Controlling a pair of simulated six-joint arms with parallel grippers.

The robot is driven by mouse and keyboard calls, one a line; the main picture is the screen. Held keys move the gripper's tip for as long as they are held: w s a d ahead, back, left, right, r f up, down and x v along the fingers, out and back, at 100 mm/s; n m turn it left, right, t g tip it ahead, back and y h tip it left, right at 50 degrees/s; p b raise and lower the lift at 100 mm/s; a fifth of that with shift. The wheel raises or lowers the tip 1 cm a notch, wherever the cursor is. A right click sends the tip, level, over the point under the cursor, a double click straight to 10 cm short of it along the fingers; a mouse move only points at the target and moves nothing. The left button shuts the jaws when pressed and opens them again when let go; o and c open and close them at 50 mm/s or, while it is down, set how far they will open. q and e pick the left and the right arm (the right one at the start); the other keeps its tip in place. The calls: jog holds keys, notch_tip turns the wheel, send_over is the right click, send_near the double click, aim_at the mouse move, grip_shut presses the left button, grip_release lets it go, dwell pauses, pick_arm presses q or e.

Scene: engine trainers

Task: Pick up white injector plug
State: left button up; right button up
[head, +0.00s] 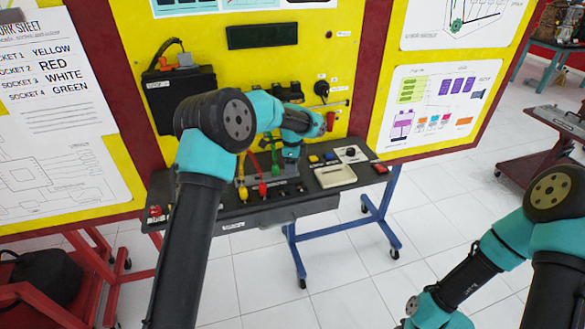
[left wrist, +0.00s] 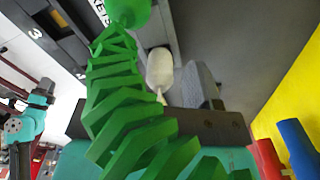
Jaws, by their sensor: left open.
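The white injector plug (left wrist: 160,68) shows in the left wrist view, just beyond a green coiled cable and beside a grey finger of my left gripper. I cannot tell whether they touch. In the head view I cannot make out the white plug; my left arm covers that part of the bench. My left gripper (head: 290,152) is open over the back of the dark bench (head: 225,208). In the left wrist view the green coil (left wrist: 125,100) hides much of the gripper. My right arm is at the lower right of the head view, its gripper out of frame.
Green (head: 274,170), red (head: 263,189) and yellow (head: 242,193) plugs with cables stand left of my gripper. A black battery box (head: 180,92) is at the back left. The yellow panel (head: 225,68) rises behind.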

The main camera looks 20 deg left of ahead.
pick_arm(q)
jog(key=shift+f, duration=0.4)
jog(key=c, duration=1)
jog(key=shift+r, duration=0.1)
jog(key=shift+r, duration=1.65)
jog(key=s+d, duration=0.2)
jog(key=s, duration=0.5)
jog(key=s+d+r, duration=0.1)
jog(key=s+d, duration=0.1)
jog(key=s, duration=0.6)
jog(key=shift+s+d+r, duration=0.2)
jog(key=shift+r, duration=0.1)
jog(key=w+a+r, duration=0.2)
jog(key=w+a, duration=0.3)
jog(key=shift+w+a+r, duration=0.15)
jog(key=shift+a+r, duration=0.1)
